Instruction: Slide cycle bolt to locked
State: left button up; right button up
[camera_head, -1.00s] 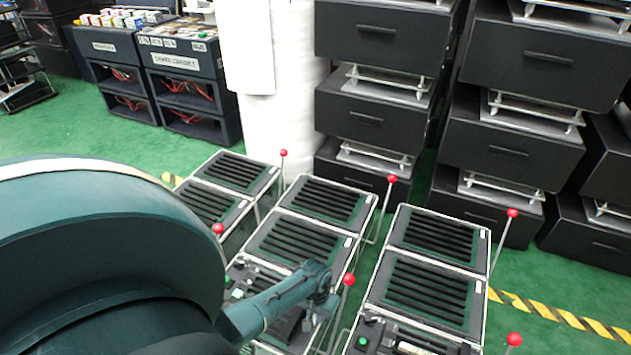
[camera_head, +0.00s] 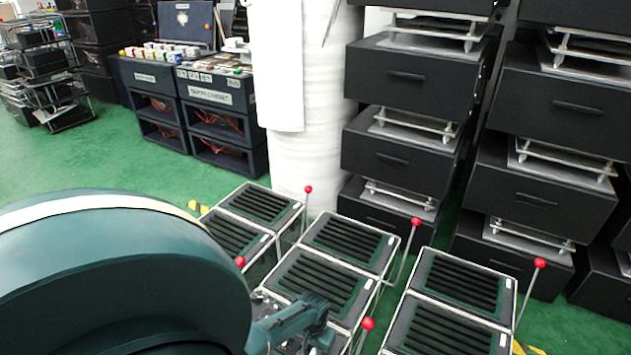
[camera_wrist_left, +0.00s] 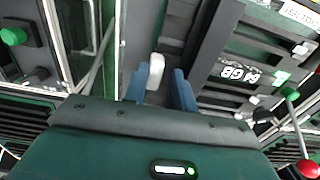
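In the left wrist view, a white knob (camera_wrist_left: 155,70) stands between the two blue fingers of my left gripper (camera_wrist_left: 160,84); it may be the bolt's handle. The fingers are apart, one on each side of the knob. The knob looks nearer the left finger; I cannot tell whether it touches. A dark bar with white lettering (camera_wrist_left: 238,72) lies right of the fingers. In the head view my left gripper (camera_head: 318,338) is low at the middle, over the near end of the middle rack, and the bolt is hidden there. My right gripper is in neither view.
Slatted dark racks (camera_head: 320,283) with red-balled levers (camera_head: 367,323) stand around my left arm. A green button (camera_wrist_left: 14,36) and another red ball (camera_wrist_left: 308,169) show in the wrist view. Black drawer stacks (camera_head: 405,77) and a white column (camera_head: 300,150) stand behind.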

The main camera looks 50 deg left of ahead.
pick_arm(q)
jog(key=shift+o, duration=0.9)
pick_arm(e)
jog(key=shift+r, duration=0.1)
pick_arm(q)
jog(key=shift+d, duration=0.1)
